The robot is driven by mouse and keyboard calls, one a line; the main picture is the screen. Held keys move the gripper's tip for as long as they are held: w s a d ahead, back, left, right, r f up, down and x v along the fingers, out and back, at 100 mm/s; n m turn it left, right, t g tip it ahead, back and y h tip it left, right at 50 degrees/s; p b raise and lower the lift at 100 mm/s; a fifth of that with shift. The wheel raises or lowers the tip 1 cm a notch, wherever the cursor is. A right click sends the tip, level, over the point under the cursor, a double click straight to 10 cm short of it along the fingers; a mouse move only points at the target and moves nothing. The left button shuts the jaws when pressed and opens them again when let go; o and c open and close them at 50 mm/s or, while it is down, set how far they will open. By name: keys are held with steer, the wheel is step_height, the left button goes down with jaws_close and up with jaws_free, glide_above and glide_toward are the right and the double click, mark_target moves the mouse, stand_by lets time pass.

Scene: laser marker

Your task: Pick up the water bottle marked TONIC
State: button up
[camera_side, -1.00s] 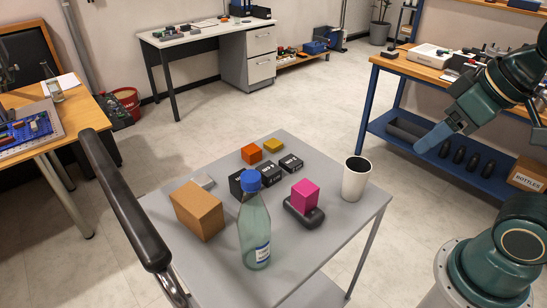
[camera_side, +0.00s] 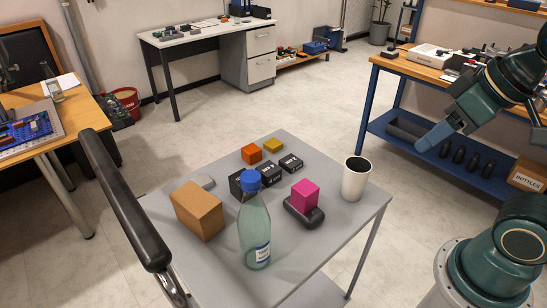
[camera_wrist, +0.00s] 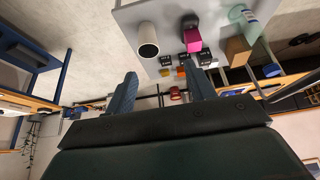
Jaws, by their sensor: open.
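A clear greenish water bottle (camera_side: 255,232) with a blue cap stands upright at the near edge of the grey cart top. Its white label is too small to read, so I cannot tell whether it says TONIC. The bottle also shows at the upper right of the wrist view (camera_wrist: 243,19). My gripper (camera_side: 435,137) is at the right of the side view, well away from the bottle and beyond the cart's right side. In the wrist view my gripper (camera_wrist: 163,87) has its two blue fingers spread apart with nothing between them.
On the cart (camera_side: 335,237), a brown box (camera_side: 198,210) stands left of the bottle. A pink block (camera_side: 305,194) on a dark base, a white cup (camera_side: 356,178), black boxes (camera_side: 270,173) and an orange block (camera_side: 251,153) are nearby. A black handle bar (camera_side: 120,195) rises at the cart's left.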

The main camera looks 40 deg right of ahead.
step_height(320, 180, up, 4)
steer(key=n+g+y, duration=0.3)
steer(key=n+y, duration=0.1)
steer(key=n, duration=0.8)
glide_above(246, 194)
steer(key=s+d, duration=0.2)
steer(key=d, duration=0.3)
steer(key=shift+s+x, duration=0.2)
steer(key=shift+x, duration=4.15)
steer(key=shift+d+f, duration=0.1)
steer(key=shift+x, duration=2.55)
steer(key=shift+d, duration=0.1)
jaws_close()
